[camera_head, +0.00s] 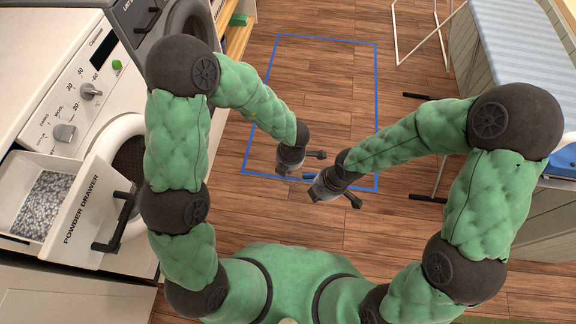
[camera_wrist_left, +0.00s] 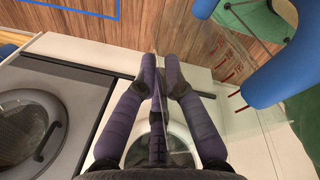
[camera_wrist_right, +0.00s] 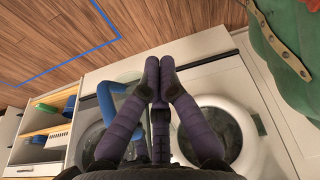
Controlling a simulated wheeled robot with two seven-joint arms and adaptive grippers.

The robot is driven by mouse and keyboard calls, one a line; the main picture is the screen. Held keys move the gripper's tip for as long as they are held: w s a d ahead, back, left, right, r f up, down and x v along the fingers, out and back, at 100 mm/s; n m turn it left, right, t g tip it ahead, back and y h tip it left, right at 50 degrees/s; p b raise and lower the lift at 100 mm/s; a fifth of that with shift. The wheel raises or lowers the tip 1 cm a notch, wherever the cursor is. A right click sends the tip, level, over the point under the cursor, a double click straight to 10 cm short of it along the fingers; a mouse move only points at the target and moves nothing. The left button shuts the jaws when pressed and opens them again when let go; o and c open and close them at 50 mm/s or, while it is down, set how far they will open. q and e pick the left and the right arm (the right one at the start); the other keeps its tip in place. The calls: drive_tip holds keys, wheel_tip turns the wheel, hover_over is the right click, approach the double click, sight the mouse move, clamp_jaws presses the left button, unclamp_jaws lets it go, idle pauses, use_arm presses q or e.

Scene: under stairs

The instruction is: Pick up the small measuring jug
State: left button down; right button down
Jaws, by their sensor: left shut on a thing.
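My left gripper (camera_head: 314,160) is over the floor in front of my body. In the left wrist view its dark purple fingers (camera_wrist_left: 162,72) are nearly closed, with a narrow gap at the tips. Just right of them is a clear, see-through shape with red marks, which looks like the small measuring jug (camera_wrist_left: 232,76). Its outline is faint, and the grasped part is hidden between the fingers. I cannot make out the jug in the head view. My right gripper (camera_head: 342,195) is close beside the left one. In the right wrist view its fingertips (camera_wrist_right: 160,68) are together, with nothing seen between them.
A white washing machine (camera_head: 75,95) with an open powder drawer (camera_head: 85,215) stands at left, a grey machine (camera_head: 150,25) beyond it. An ironing board (camera_head: 525,50) stands at right. A blue outline (camera_head: 325,38) marks open wooden floor. A shelf (camera_wrist_right: 45,130) shows in the right wrist view.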

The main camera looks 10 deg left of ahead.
drive_tip(key=s+d+f+m, duration=0.2)
drive_tip(key=f+m, duration=0.5)
drive_tip(key=m, duration=0.4)
drive_tip(key=s+d+f+m+y, duration=0.1)
drive_tip(key=s+d+f+m, duration=0.1)
drive_tip(key=d+f+m, duration=0.2)
wheel_tip(320, 180, down, 4)
drive_tip(key=m, duration=0.7)
drive_tip(key=shift+s+d+r+m+t, duration=0.2)
drive_tip(key=shift+s+d+m+t, duration=0.1)
drive_tip(key=shift+d, duration=0.1)
drive_tip(key=shift+w, duration=0.1)
